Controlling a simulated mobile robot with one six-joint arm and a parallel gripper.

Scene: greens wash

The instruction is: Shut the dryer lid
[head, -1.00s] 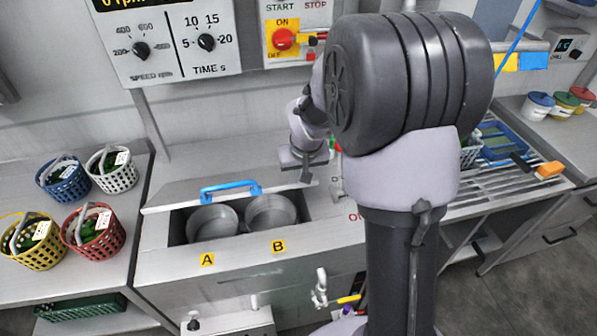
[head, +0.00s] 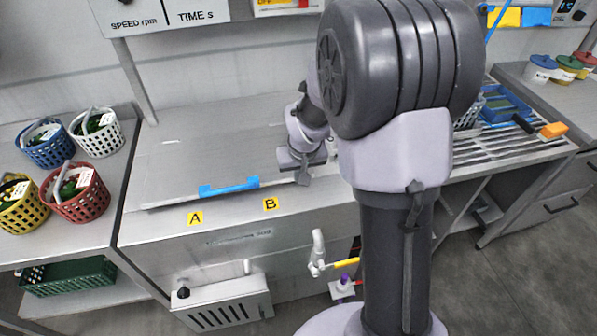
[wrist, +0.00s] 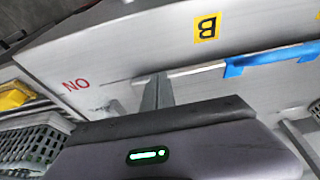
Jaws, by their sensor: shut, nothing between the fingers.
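The dryer lid (head: 200,150) is a flat grey panel lying down over the dryer opening, with its blue handle (head: 229,187) at the front edge above the labels A (head: 195,218) and B (head: 270,204). The two drums are hidden beneath it. The blue handle also shows in the wrist view (wrist: 270,58). My gripper (head: 303,178) is at the lid's right front corner, right of the handle. In the wrist view its fingers (wrist: 157,92) are together and empty, close to the lid's edge; I cannot tell whether they touch it.
Several coloured baskets (head: 77,192) stand on the left counter. A blue tray (head: 503,105) and an orange item (head: 553,130) are on the right rack. A tap with a yellow lever (head: 345,263) projects from the dryer front.

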